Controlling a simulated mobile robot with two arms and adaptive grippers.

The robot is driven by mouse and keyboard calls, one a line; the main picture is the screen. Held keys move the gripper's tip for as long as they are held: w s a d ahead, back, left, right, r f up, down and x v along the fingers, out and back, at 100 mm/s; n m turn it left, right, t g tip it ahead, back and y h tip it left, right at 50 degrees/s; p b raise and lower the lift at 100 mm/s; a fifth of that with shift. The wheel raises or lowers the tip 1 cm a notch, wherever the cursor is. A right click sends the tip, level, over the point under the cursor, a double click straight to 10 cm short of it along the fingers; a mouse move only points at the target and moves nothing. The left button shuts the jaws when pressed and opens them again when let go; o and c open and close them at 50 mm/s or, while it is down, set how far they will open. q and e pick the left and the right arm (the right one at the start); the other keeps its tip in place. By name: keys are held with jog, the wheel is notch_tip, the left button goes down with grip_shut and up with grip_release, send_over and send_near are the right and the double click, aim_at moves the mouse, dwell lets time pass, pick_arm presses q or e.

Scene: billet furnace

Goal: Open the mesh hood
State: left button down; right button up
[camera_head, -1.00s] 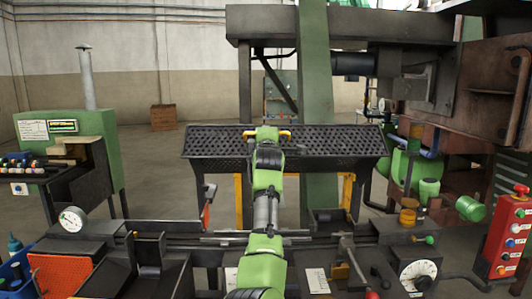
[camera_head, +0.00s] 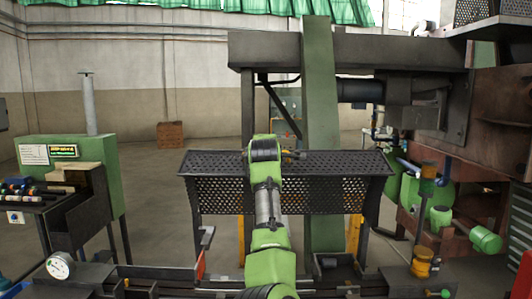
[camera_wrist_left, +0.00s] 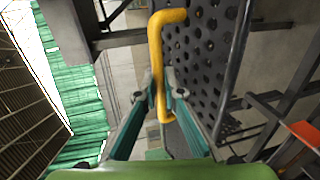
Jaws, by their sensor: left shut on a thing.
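The mesh hood (camera_head: 335,192) is a dark perforated metal cover in the middle of the head view, with an upper face and a perforated face below it. In the left wrist view its mesh (camera_wrist_left: 205,45) lies beside a yellow bar handle (camera_wrist_left: 156,60). My left gripper (camera_wrist_left: 160,108) is shut on this handle, with its teal fingers on either side of the bar. In the head view my left arm reaches up across the hood, and the wrist (camera_head: 265,150) is at its upper edge. The arm hides the fingers and most of the handle. My right gripper is not in view.
A green post (camera_head: 320,85) and dark overhead beam (camera_head: 285,48) stand behind the hood. A rusty furnace body (camera_head: 500,115) is at right, with green fittings (camera_head: 486,240) below. A green cabinet (camera_head: 100,150) is at left. Dark bench rails (camera_head: 180,275) cross the front.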

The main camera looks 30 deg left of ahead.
pick_arm(q)
jog(key=shift+f, duration=0.25)
jog(key=c, duration=2.1)
grip_release()
jog(key=shift+c, duration=0.2)
jog(key=shift+w, duration=0.1)
jog(key=v, duration=1.2)
jog(key=shift+a, duration=0.1)
